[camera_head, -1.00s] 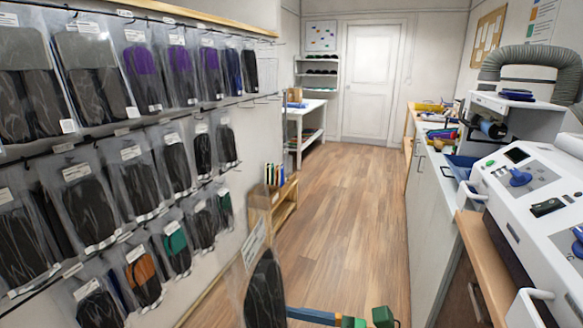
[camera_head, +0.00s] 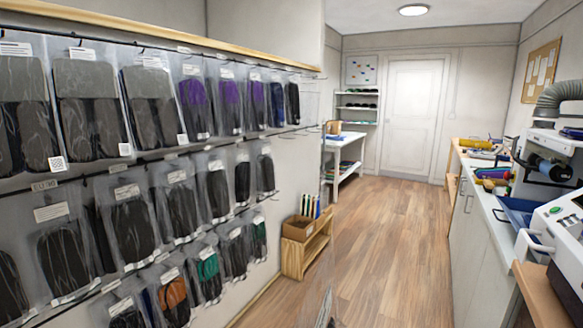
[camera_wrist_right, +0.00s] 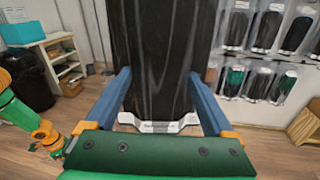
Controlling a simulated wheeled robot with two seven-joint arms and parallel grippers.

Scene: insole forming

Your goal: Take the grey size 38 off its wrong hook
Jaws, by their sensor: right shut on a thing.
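In the right wrist view, my right gripper (camera_wrist_right: 160,108) is shut on a bagged dark insole pack (camera_wrist_right: 155,60), its blue fingers on either side of it. The pack hangs upright with its white lower edge between the fingers; its top is out of frame and no size can be read. In the head view only a sliver of bag shows at the bottom edge. Grey-topped packs (camera_head: 88,100) hang in the upper row at the left of the wall rack; their size labels are too small to read.
Lower rows hold black packs (camera_head: 133,225), plus an orange one (camera_head: 174,298) and a green one (camera_head: 208,275). Purple packs (camera_head: 230,105) hang right of the grey ones. A low wooden shelf (camera_head: 308,250) stands past the rack. A counter with machines lines the right; the aisle floor (camera_head: 390,250) is clear.

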